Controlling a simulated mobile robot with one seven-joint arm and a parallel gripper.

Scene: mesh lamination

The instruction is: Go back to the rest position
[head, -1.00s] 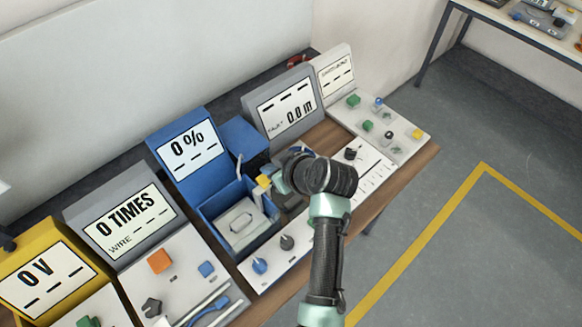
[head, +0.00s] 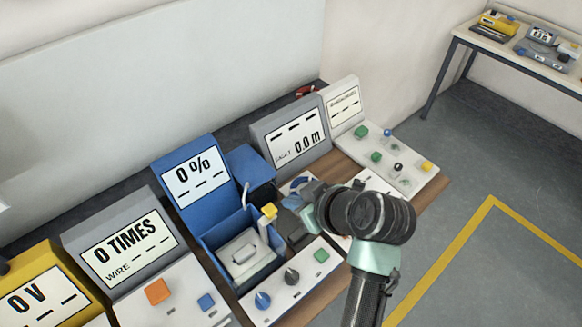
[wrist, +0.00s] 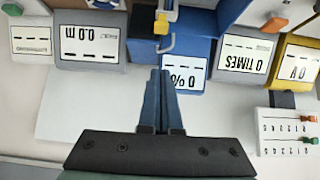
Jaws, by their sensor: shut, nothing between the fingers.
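My gripper (wrist: 158,95) is shut and empty in the wrist view, its two dark fingers together in front of the blue station's 0 % display (wrist: 186,72). In the head view my arm reaches in from the lower right, and the wrist hides most of the gripper and part of the panel behind it. The gripper is above the bench, right of the blue open box (head: 240,262) with a grey block inside. A yellow-tipped lever (head: 269,211) stands at the box's right edge; it also shows in the wrist view (wrist: 162,24).
A grey 0 TIMES station (head: 125,250) and a yellow 0 V station (head: 45,290) stand on the left. A grey 0.0 m station (head: 292,138) and a button panel (head: 395,165) stand to the right. A second table (head: 500,40) is at the back right. Floor beyond the bench is clear.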

